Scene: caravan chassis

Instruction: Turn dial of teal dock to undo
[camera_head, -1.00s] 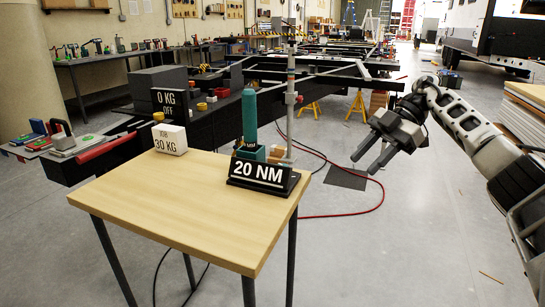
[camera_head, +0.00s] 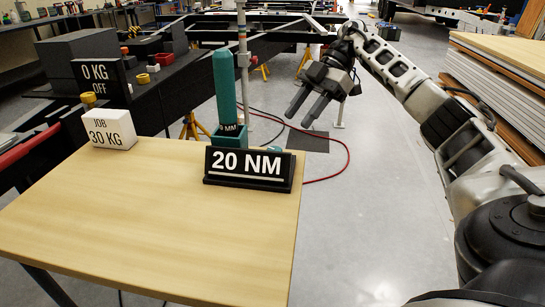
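The teal dock (camera_head: 232,139) stands at the far right corner of the wooden table, with an upright teal handle (camera_head: 224,88) in it. A black "20 NM" sign (camera_head: 249,168) stands in front and hides much of the dock. I cannot make out the dial. My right gripper (camera_head: 299,119) is beyond the table's right edge, to the right of the dock and apart from it. Its two fingers are spread with nothing between them, pointing down-left. My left gripper is out of view.
A white "JOB 30 KG" block (camera_head: 110,129) stands on the table's (camera_head: 150,215) far left, before a "0 KG OFF" sign (camera_head: 102,80). A grey post (camera_head: 243,60) rises behind the dock. Stacked panels (camera_head: 500,85) stand right. The near tabletop is clear.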

